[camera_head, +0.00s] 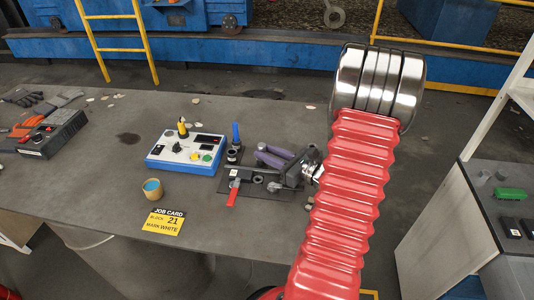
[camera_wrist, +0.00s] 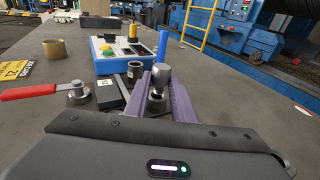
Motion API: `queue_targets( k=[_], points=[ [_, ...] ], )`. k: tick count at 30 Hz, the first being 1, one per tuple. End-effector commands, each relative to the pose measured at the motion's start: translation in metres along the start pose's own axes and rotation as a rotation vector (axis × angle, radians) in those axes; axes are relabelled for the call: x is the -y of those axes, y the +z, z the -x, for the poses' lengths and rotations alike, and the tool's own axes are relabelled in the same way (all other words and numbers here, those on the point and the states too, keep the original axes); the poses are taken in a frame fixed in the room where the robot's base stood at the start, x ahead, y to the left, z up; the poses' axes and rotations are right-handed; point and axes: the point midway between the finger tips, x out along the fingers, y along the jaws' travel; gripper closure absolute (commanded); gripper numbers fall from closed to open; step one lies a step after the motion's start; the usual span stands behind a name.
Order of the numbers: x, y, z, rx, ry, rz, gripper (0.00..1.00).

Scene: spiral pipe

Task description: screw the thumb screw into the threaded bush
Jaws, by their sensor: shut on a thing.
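A dark ring (camera_wrist: 157,104) shows just below the screw and looks like the threaded bush; I cannot tell how deep the thread sits. In the head view, my fingers and wrist hide the screw.
A red-handled clamp (camera_head: 233,192) stands on the fixture left of my gripper. A dark bushing (camera_head: 232,156) and a blue-handled tool (camera_head: 236,132) stand behind it. A blue-and-white control box (camera_head: 187,151), a tan cup (camera_head: 152,189) and a yellow job card (camera_head: 163,221) lie left. The bench's far left-middle is mostly clear.

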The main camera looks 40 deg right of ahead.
Motion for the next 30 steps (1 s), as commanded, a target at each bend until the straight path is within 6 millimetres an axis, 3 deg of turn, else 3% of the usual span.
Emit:
queue_targets(
  k=[12, 30],
  points=[
    [0.0, -0.0075, -0.0011, 0.0, 0.001, -0.001, 1.0],
    [-0.0007, 0.0014, -0.0005, 0.0, 0.001, 0.001, 1.0]
  ],
)
